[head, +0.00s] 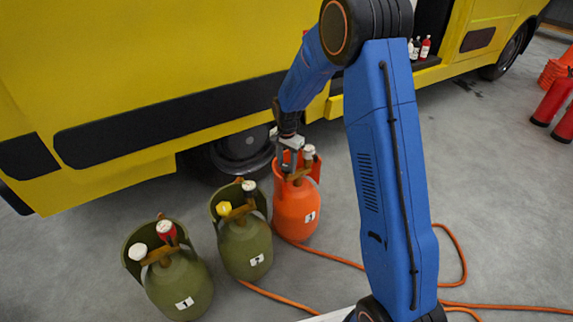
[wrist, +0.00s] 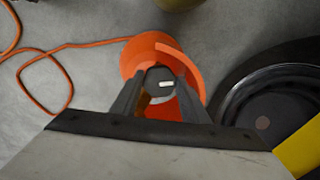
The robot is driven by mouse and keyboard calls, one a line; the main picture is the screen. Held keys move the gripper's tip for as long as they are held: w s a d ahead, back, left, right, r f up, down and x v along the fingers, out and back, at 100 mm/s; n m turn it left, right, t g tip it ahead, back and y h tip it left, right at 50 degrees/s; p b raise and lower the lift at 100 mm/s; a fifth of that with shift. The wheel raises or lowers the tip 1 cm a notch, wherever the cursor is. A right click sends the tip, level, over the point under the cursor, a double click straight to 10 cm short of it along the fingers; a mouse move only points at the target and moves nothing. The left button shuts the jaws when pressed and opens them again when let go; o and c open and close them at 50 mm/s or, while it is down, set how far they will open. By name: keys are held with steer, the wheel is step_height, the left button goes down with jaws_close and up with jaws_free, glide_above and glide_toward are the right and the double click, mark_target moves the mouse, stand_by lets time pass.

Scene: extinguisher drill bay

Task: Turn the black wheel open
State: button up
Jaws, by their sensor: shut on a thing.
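The orange gas cylinder (head: 297,213), labelled 3, stands upright beside the yellow truck. My gripper (head: 288,165) reaches down into its collar from above. In the wrist view the black wheel (wrist: 153,76), with a short white mark on its top, sits between the two fingers of my gripper (wrist: 158,84). The fingers are closed on it from both sides. In the head view the gripper mostly hides the wheel. A white-topped knob (head: 309,151) shows just right of the gripper.
Two olive cylinders, labelled 2 (head: 246,246) and 1 (head: 181,284), stand to the left with coloured knobs. An orange hose (head: 453,257) lies on the floor. The yellow truck (head: 150,75) and its wheel (head: 240,150) are close behind. Red cylinders (head: 552,100) stand far right.

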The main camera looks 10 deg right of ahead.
steer(key=n, duration=0.7)
steer(key=shift+d, duration=0.15)
steer(key=n, duration=0.7)
steer(key=shift+d+n, duration=0.1)
steer(key=shift+n, duration=0.2)
steer(key=n, duration=0.6)
steer(key=shift+d, duration=0.1)
steer(key=n, duration=0.6)
steer(key=shift+w, duration=0.1)
steer(key=o, duration=1.1)
